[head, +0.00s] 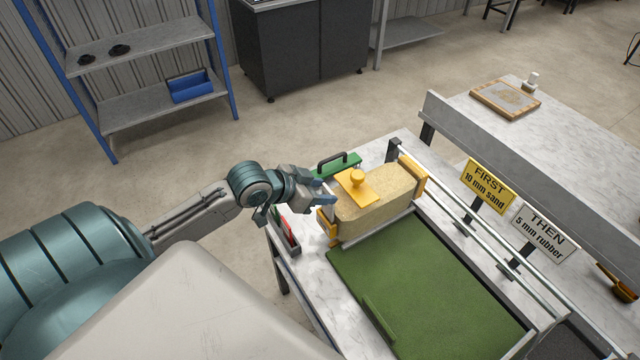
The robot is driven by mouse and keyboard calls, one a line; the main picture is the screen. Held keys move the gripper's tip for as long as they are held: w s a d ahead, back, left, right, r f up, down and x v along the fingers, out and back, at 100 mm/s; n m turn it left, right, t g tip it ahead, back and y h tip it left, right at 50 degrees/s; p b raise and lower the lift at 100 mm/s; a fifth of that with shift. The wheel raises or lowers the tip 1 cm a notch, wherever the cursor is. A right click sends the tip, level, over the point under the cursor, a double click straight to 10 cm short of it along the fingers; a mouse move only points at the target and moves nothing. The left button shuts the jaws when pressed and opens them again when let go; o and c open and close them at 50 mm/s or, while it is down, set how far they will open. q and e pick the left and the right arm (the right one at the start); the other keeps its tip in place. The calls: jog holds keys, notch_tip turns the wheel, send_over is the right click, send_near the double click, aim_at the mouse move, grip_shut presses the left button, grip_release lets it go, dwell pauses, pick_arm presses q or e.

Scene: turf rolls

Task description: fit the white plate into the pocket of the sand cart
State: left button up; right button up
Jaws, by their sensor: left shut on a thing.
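The sand cart (375,212) is a block of sand between yellow end pieces, standing across the rails at the far end of the green turf bed. A yellow plate with a round knob (357,183) lies on top of it. My left gripper (325,197) is at the cart's left end, just above the yellow end piece (326,226). It is shut on a thin pale piece, which looks like the white plate (330,193); the fingers hide most of it. I cannot tell whether the plate is in the pocket. My right gripper is not in view.
A small grey rack (286,236) with red and green pieces stands left of the cart. A green float with a black handle (338,165) lies behind it. Signs (487,186) stand along the right rails. The green turf (420,285) is mostly clear.

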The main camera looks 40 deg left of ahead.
pick_arm(q)
jog(key=shift+f+b, duration=1.6)
jog(key=shift+f, duration=0.85)
jog(key=o, duration=1.1)
jog(key=shift+r, duration=0.1)
jog(key=p+v, duration=0.6)
jog(key=v, duration=0.4)
jog(key=shift+s+a+r, duration=0.1)
jog(key=shift+s+r, duration=0.05)
jog(key=shift+s, duration=0.15)
